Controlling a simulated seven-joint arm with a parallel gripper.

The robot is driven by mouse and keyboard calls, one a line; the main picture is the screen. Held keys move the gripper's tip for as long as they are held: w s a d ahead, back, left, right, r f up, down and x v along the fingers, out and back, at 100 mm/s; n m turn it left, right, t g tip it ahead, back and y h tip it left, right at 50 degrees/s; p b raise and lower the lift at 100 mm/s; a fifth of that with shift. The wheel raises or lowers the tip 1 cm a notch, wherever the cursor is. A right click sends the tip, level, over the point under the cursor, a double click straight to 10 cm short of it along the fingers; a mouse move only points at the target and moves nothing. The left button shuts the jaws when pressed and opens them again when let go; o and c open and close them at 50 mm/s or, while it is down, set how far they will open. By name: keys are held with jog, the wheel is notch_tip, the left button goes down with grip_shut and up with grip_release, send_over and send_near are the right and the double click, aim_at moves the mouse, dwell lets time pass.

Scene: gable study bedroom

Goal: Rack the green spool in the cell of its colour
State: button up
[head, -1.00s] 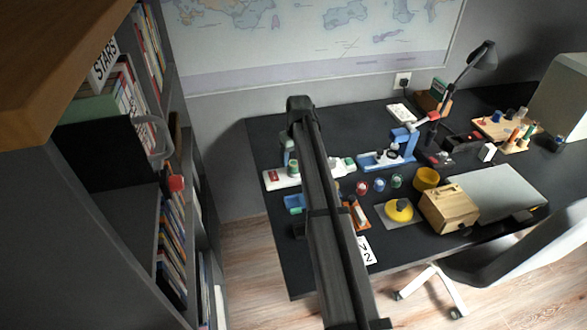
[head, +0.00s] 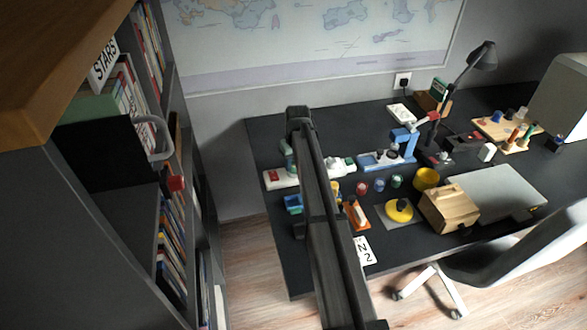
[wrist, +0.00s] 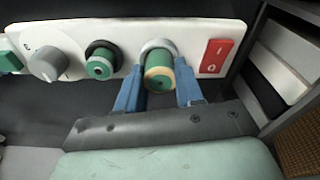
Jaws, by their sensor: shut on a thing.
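The green spool (wrist: 158,78), a green cylinder with a tan rim, sits between the two blue fingers of my gripper (wrist: 160,92) in the wrist view. The fingers are shut on it. Behind it is a grey ring on a white panel; I cannot tell whether the spool touches it. In the head view my arm hides the spool and fingertips. Three small round pieces stand in a row on the desk: red (head: 362,188), blue (head: 379,185) and green (head: 397,181). I cannot tell whether they are the rack's cells.
The white panel (wrist: 205,30) carries a grey knob (wrist: 47,63), a green button (wrist: 100,62) and a red switch (wrist: 215,55). A blue tray (head: 293,204), yellow disc (head: 399,210), wooden box (head: 448,207) and laptop (head: 497,190) stand on the dark desk. A bookshelf is left.

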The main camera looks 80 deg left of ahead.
jog(key=shift+c, duration=1.1)
notch_tip(320, 180, up, 9)
jog(key=shift+f, duration=0.1)
jog(key=shift+d+r, duration=0.25)
jog(key=shift+r, duration=0.1)
send_over(293, 203)
jog(key=shift+d+f, duration=0.15)
jog(key=shift+f, duration=2.55)
jog(key=shift+d+f, duration=0.1)
jog(key=shift+f, duration=2.6)
jog(key=shift+f, duration=0.2)
